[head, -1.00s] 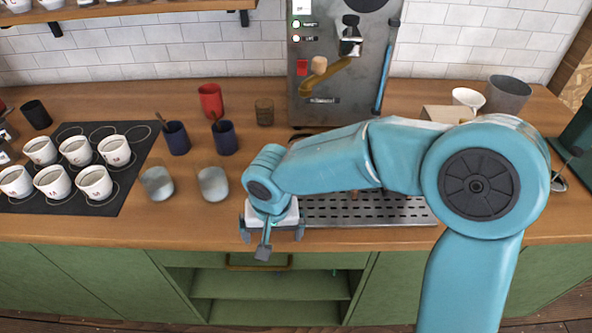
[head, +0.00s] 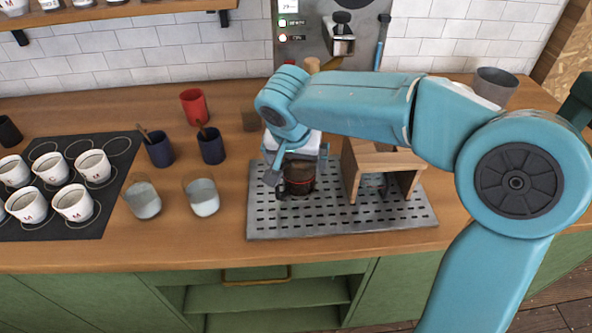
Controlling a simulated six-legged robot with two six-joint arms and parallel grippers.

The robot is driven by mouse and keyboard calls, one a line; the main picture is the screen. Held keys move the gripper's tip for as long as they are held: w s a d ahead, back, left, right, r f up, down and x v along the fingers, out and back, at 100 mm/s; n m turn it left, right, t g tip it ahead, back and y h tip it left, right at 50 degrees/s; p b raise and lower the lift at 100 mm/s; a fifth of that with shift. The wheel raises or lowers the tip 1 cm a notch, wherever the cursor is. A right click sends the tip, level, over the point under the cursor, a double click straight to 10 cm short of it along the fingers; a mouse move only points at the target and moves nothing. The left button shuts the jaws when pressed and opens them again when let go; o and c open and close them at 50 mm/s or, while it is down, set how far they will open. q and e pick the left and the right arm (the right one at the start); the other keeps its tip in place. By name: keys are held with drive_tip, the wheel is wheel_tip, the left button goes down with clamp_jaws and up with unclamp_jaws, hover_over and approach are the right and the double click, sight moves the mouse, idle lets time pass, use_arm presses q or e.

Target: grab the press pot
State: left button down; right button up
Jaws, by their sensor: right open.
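A dark glass pot with a reddish band, which looks like the press pot (head: 299,180), stands on the perforated metal tray (head: 345,223). Its top is hidden by my right gripper (head: 295,167). That gripper is open, pointing down at the pot, with one finger at the pot's left side and the other near its right. I cannot tell whether the fingers touch it. My left gripper is not in view.
A wooden stand (head: 356,175) is on the tray just right of the pot. Two clear glasses (head: 203,197), dark blue cups (head: 210,148) and a red cup (head: 194,106) stand left. White cups (head: 73,203) sit on a black mat (head: 100,219).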

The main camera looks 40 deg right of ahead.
drive_tip(key=w+d+f, duration=0.2)
drive_tip(key=w+d, duration=0.1)
drive_tip(key=shift+f+p, duration=0.35)
drive_tip(key=shift+f, duration=0.05)
drive_tip(key=c, duration=1.8)
